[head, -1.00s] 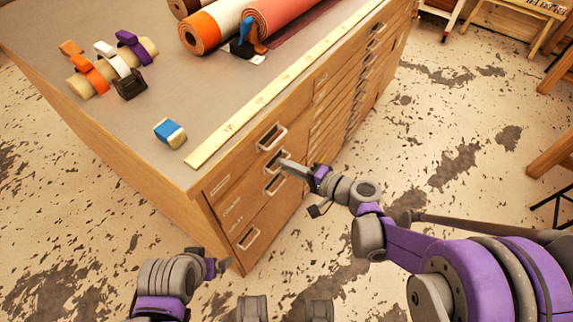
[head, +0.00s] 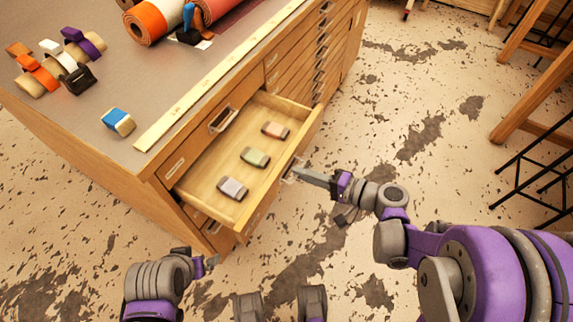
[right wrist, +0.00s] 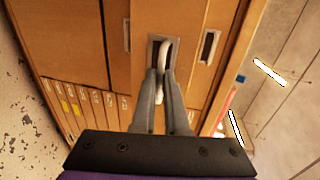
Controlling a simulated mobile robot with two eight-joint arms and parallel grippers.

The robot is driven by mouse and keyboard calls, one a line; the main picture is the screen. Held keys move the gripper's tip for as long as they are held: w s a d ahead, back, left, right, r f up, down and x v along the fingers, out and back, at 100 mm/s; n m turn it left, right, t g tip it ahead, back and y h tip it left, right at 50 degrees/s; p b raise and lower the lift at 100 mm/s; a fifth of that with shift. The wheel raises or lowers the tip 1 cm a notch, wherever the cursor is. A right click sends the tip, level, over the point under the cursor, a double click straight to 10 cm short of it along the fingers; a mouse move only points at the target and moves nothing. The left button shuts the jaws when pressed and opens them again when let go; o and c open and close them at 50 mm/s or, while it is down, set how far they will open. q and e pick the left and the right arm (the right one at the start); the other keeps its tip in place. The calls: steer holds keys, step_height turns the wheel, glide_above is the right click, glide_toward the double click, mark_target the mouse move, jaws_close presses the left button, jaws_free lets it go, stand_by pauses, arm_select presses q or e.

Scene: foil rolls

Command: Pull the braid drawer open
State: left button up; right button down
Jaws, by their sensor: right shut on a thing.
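The wooden braid drawer (head: 218,158) stands pulled out from the front of the cabinet. Three small braid bundles lie in it in a row: a grey-lilac one (head: 233,188), a green one (head: 255,157) and a pink one (head: 275,130). My right gripper (head: 299,173) is at the drawer's front, shut on its handle. The right wrist view shows the fingers closed on the pale handle (right wrist: 166,52), whose lower part is partly hidden between them. My left gripper (head: 207,262) hangs low, apart from the cabinet; its fingers are too small to judge.
Wooden stools (head: 535,85) stand at the right. The speckled floor between is clear.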

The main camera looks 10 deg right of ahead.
steer(key=shift+f+v, duration=0.25)
steer(key=shift+v, duration=0.95)
steer(key=c, duration=1)
jaws_free()
steer(key=shift+o, duration=0.2)
steer(key=shift+d, duration=0.1)
steer(key=p+v, duration=0.1)
steer(key=v, duration=0.9)
steer(key=shift+s+d, duration=0.2)
steer(key=shift+d, duration=0.05)
steer(key=shift+r, duration=0.1)
